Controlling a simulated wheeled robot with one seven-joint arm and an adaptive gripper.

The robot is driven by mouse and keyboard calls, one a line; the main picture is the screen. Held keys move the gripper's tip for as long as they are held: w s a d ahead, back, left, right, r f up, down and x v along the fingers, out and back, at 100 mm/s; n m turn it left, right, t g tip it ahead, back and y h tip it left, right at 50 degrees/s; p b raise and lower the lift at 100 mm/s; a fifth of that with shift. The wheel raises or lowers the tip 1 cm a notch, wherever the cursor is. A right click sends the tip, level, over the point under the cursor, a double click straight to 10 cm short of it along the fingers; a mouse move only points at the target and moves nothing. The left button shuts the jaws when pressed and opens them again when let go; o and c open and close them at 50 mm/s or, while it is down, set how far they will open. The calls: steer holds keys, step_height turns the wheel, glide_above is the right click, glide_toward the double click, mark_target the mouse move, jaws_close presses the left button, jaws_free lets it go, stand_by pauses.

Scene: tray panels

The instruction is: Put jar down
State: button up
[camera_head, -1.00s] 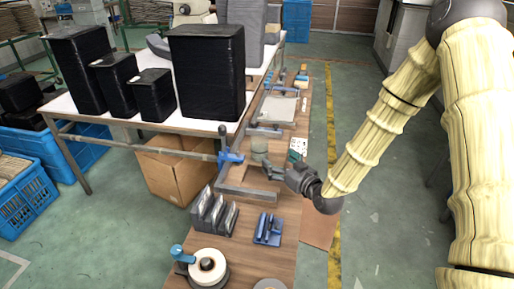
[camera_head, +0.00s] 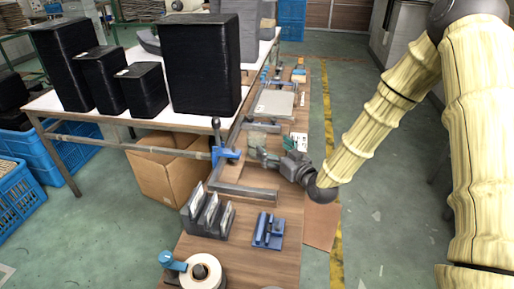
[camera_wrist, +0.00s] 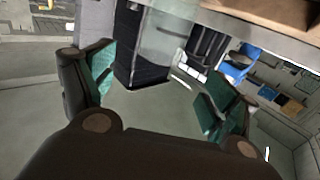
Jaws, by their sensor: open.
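The jar is a small grey-green, see-through shape (camera_head: 256,140) on the long low wooden bench, just beyond my gripper in the head view. In the wrist view a pale glassy shape (camera_wrist: 163,38), likely the jar, shows past the fingertips at the top. My gripper (camera_head: 268,158) is low over the bench. In the wrist view my gripper (camera_wrist: 160,85) is open, its two green-padded fingers wide apart with nothing between them. The jar's base is partly hidden by the gripper, so its contact with the bench cannot be told.
A blue-clamped metal frame (camera_head: 224,154) stands left of the gripper. A slotted grey holder (camera_head: 208,212), a blue fixture (camera_head: 268,231) and a tape roll (camera_head: 205,271) lie nearer. A grey tray (camera_head: 274,103) lies farther back. Black boxes (camera_head: 204,65) stand on the white table.

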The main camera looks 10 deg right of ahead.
mark_target(252, 129)
steer(key=shift+p+x, duration=0.95)
steer(key=shift+x, duration=4.1)
steer(key=c, duration=1.8)
steer(key=shift+w+r, duration=0.1)
steer(key=shift+r, duration=0.05)
